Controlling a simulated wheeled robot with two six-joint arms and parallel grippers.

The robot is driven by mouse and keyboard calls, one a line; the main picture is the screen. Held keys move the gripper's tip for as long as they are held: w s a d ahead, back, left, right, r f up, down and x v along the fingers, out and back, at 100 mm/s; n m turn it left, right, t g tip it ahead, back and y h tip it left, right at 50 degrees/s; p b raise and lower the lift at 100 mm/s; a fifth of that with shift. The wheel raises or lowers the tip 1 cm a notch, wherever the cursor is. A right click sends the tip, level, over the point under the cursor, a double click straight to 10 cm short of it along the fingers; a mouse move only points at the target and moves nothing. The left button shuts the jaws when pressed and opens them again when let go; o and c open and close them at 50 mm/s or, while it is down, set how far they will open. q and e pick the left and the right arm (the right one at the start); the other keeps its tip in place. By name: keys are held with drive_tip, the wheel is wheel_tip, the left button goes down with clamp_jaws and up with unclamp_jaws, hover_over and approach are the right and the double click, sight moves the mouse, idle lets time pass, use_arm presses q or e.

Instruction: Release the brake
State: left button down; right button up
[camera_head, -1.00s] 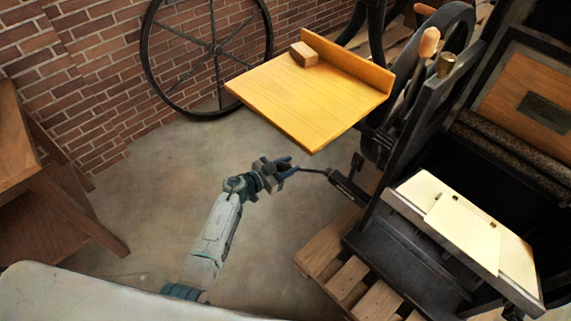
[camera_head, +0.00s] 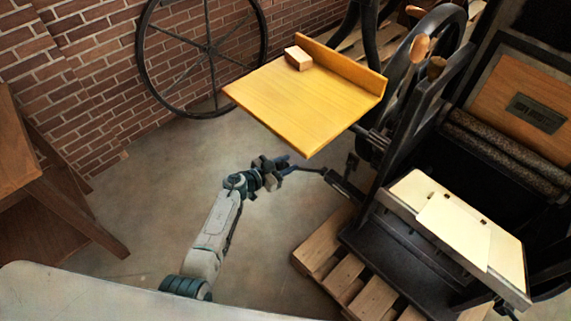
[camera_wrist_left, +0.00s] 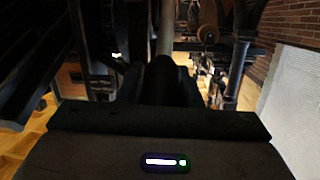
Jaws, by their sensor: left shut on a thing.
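My left gripper (camera_head: 284,165) is shut on the end of the brake lever (camera_head: 313,170), a thin dark bar that sticks out to the left from the hand press's lower frame. The lever slopes down to a dark mount (camera_head: 343,185) at its right. In the left wrist view the dark fingers (camera_wrist_left: 165,85) show at the middle, with a pale rod beyond them; the grip itself is too dark to make out. The hand press (camera_head: 420,240) is black and stands on a wooden pallet (camera_head: 325,250). My right gripper is not in view.
A yellow wooden feed board (camera_head: 300,100) with a small wooden block (camera_head: 298,58) hangs just above and behind the gripper. A large spoked wheel (camera_head: 207,55) leans by the brick wall. A wooden table (camera_head: 20,150) stands at left. Open floor (camera_head: 150,200) lies left of my arm.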

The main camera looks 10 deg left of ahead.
use_arm(q)
drive_tip(key=c, duration=1.1)
unclamp_jaws()
drive_tip(key=shift+w+d+r, duration=0.2)
drive_tip(key=shift+w+r, duration=0.1)
drive_tip(key=shift+r, duration=0.2)
drive_tip(key=shift+o, duration=0.4)
drive_tip(key=shift+f, duration=0.2)
drive_tip(key=v, duration=1.1)
drive_tip(key=shift+p, duration=0.4)
drive_tip(key=shift+f, duration=0.1)
